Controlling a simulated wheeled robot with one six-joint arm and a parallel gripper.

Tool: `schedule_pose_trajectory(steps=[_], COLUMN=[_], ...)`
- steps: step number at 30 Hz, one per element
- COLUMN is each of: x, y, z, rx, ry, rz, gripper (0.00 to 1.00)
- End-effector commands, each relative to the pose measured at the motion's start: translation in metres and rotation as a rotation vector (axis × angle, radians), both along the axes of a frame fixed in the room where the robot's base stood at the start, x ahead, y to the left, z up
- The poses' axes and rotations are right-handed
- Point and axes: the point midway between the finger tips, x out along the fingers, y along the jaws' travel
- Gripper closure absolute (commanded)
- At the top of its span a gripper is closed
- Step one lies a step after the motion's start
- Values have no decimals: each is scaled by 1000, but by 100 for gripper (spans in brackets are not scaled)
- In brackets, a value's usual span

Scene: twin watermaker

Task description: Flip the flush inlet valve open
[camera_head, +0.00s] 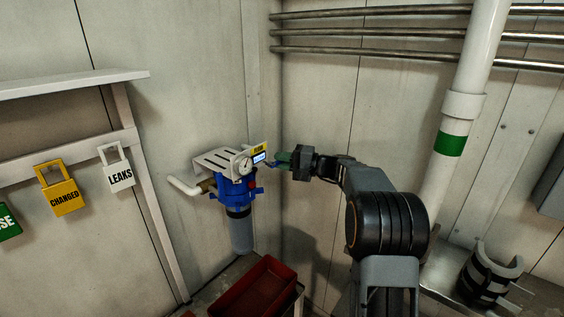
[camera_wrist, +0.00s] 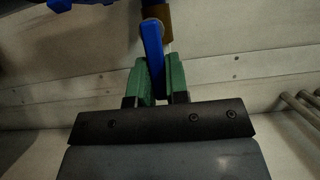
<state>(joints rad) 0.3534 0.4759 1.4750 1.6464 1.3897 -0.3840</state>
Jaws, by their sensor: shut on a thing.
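The flush inlet valve shows a blue lever handle (camera_wrist: 152,45) in the wrist view, with a brass-coloured body (camera_wrist: 157,14) behind it. My gripper (camera_wrist: 161,72) has green fingers shut on the blue lever, one on each side. In the head view my gripper (camera_head: 284,159) is at the right side of the blue filter unit (camera_head: 236,188), near its small display and yellow label. The valve is mostly hidden there by the fingers and the unit. I cannot tell from these views how far the lever is turned.
A pressure gauge (camera_head: 245,166) and white bracket (camera_head: 222,160) sit on the filter unit. A red tray (camera_head: 262,288) stands below. Padlock-shaped tags (camera_head: 60,190) hang at left under a shelf (camera_head: 70,82). A white pipe with a green band (camera_head: 450,144) stands at right.

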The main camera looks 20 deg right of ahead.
Motion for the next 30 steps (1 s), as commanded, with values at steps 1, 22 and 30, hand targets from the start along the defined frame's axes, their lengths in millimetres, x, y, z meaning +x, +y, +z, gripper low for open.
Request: schedule_pose_trajectory(steps=[1, 22, 30], x=[0, 0, -1], y=[0, 0, -2], z=[-1, -1, -1], rx=[6, 10, 9], ry=[6, 9, 7], rz=[-1, 0, -1], gripper=[100, 60, 60])
